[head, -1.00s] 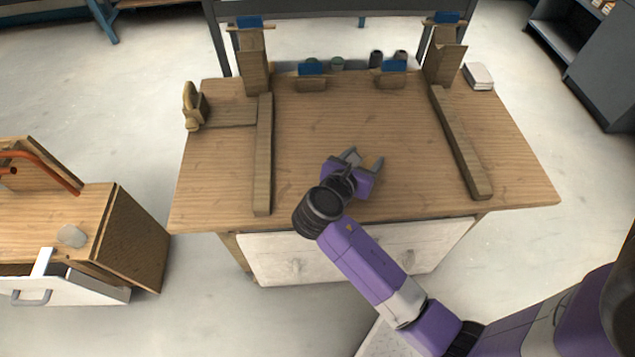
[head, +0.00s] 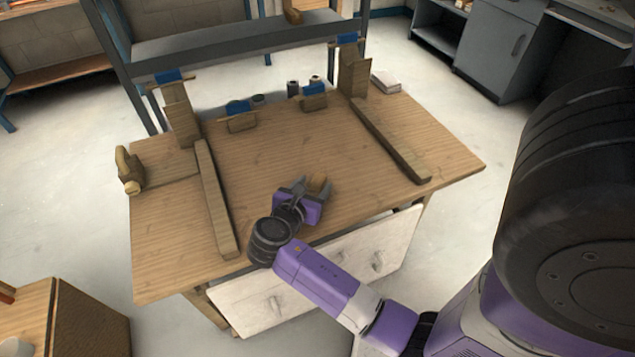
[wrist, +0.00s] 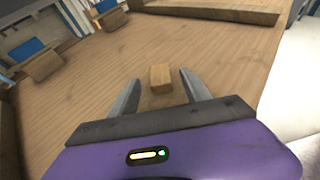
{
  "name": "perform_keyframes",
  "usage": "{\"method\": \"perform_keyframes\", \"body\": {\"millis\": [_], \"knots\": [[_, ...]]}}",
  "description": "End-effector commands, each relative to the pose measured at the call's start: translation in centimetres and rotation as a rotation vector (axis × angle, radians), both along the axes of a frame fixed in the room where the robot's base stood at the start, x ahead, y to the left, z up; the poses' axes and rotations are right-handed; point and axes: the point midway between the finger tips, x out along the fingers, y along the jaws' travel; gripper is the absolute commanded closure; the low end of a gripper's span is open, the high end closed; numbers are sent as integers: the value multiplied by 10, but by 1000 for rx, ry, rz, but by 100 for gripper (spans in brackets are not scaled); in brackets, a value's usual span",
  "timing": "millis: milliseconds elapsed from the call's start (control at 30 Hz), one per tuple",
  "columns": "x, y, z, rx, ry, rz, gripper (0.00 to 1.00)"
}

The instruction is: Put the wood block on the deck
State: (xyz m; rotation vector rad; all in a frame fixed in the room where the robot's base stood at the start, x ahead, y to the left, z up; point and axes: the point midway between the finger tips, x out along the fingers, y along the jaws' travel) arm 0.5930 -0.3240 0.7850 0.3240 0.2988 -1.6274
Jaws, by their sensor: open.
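The small tan wood block (wrist: 160,77) lies on the workbench top, between the open fingertips of my gripper (wrist: 160,84) in the wrist view. A gap shows between the block and each finger. In the head view my gripper (head: 308,186) is low over the front middle of the wooden bench top (head: 280,155), and the block (head: 318,183) shows partly behind its fingers. I cannot tell for sure which surface is the deck; a grey raised shelf (head: 215,45) runs behind the bench.
Long wooden rails lie on the bench at left (head: 215,200) and right (head: 395,145). Clamp-like wooden pieces with blue tops (head: 240,118) stand at the back. A wooden vise-like piece (head: 129,171) is at the left edge. The bench top between the rails is mostly clear.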

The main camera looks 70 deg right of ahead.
Motion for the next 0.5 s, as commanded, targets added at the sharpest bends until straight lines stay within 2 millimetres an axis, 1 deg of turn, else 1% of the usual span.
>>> {"method": "perform_keyframes", "body": {"millis": [33,100,200,467,500], "knots": [[0,-7,-4,0,0,-3,44],[-1,-15,-7,-1,1,-2,44],[-1,-22,-10,0,1,0,44],[-1,-24,-10,0,1,1,44],[-1,-24,-10,0,1,1,52]]}}
